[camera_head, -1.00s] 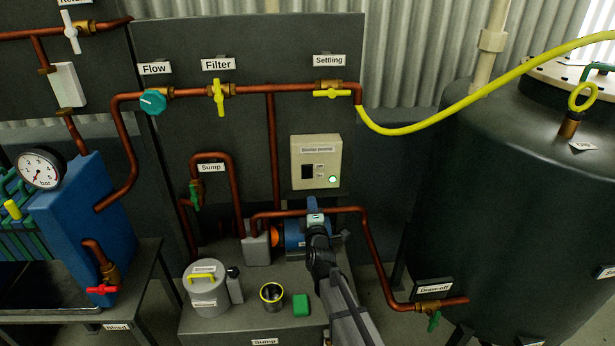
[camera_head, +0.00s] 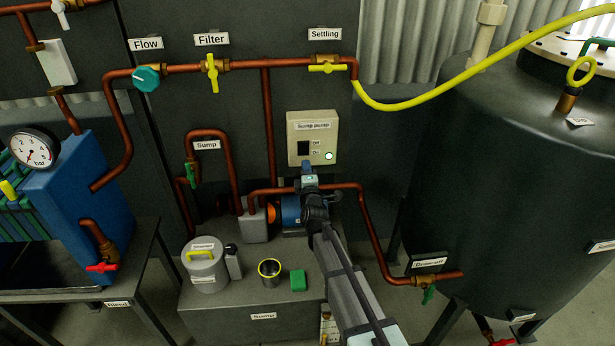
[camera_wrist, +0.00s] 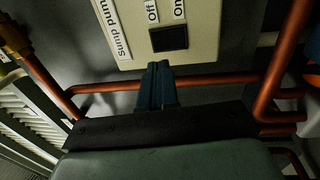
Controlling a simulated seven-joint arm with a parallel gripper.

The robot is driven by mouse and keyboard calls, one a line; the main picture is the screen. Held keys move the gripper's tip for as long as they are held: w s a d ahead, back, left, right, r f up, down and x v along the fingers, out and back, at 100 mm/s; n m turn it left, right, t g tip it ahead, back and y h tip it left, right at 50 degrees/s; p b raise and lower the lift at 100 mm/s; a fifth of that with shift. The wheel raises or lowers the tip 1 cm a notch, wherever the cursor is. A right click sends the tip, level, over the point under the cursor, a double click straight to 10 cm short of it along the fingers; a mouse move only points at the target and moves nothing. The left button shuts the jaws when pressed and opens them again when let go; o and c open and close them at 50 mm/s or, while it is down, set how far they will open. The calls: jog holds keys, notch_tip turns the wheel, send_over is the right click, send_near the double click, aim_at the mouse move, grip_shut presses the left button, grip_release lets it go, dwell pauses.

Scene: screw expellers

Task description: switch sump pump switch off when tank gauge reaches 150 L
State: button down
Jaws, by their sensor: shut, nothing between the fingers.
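The sump pump switch is a black rocker (camera_head: 303,148) on a beige box (camera_head: 313,133) on the dark panel, with Off above On. The green lamp (camera_head: 329,156) on the box is lit. In the wrist view the black rocker (camera_wrist: 169,38) shows beside the Off and On words. I see no readable litre gauge on the dark tank (camera_head: 490,190).
A copper pipe (camera_head: 350,186) runs past my gripper, above the blue pump (camera_head: 291,210). A canister (camera_head: 205,268), a cup (camera_head: 270,270) and a green block (camera_head: 298,280) stand on the sump (camera_head: 225,320). A bar gauge (camera_head: 35,148) is at left.

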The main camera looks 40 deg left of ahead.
aim_at(303, 146)
jog(key=x, duration=0.8)
jog(key=shift+w, duration=0.1)
jog(key=shift+w+a, duration=0.1)
jog(key=shift+a, duration=0.05)
jog(key=s+d+r, duration=0.1)
jog(key=s+d, duration=0.9)
jog(key=shift+r, duration=0.4)
dwell(0.5)
